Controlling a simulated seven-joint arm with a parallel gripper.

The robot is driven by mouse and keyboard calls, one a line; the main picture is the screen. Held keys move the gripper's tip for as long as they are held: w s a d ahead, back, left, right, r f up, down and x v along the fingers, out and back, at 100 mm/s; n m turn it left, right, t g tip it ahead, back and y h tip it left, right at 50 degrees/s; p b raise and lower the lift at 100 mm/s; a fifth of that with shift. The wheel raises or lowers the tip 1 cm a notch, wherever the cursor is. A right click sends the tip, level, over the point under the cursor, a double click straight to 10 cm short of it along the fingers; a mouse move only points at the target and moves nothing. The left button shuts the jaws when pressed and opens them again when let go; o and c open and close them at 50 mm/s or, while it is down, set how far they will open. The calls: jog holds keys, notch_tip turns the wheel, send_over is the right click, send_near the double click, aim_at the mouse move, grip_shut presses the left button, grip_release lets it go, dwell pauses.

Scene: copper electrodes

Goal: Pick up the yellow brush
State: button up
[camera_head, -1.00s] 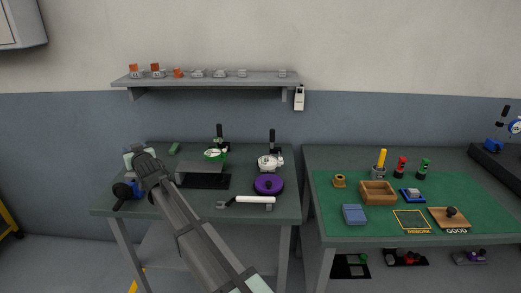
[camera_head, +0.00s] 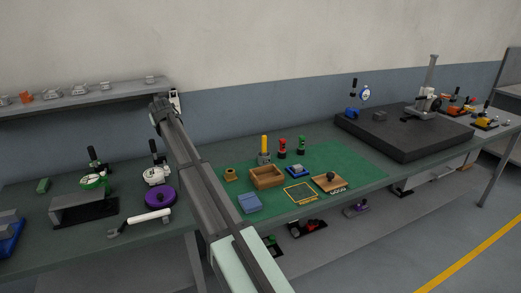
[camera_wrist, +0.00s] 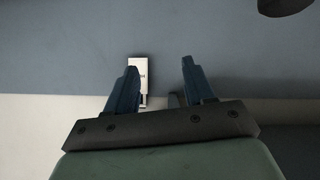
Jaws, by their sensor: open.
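The yellow brush (camera_head: 264,142) stands upright in a small grey holder (camera_head: 264,158) at the back left of the green mat. Only its yellow upper part shows clearly. My arm reaches up and away to the left of it, with its far end (camera_head: 160,108) in front of the wall near the shelf's right end. In the wrist view my gripper (camera_wrist: 160,66) has its two blue fingers apart with nothing between them. It is well away from the brush, which is not in the wrist view.
A red-topped tool (camera_head: 282,148) and a green-topped tool (camera_head: 301,146) stand right of the brush. A wooden box (camera_head: 267,177) is in front of it. A pale hanging device (camera_wrist: 141,75) shows behind my left finger. The green mat (camera_head: 350,160) is bare toward the right.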

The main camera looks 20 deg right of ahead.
jog(key=s+d+f+m+g, duration=0.1)
jog(key=s+d+g, duration=0.15)
jog(key=d, duration=0.95)
jog(key=s+d+f+g, duration=0.1)
jog(key=s+d+g, duration=0.15)
jog(key=d, duration=0.95)
jog(key=g, duration=0.2)
send_near(263, 143)
jog(key=shift+y, duration=0.4)
jog(key=w+f, duration=0.1)
jog(key=w+d+f, duration=0.1)
jog(key=f, duration=0.1)
jog(key=w+d+f, duration=0.1)
jog(key=f, duration=0.1)
jog(key=shift+d, duration=0.1)
jog(key=shift+a+x, duration=0.15)
jog(key=shift+x, duration=1.3)
jog(key=shift+a+x, duration=0.15)
jog(key=shift+x, duration=1.25)
grip_shut()
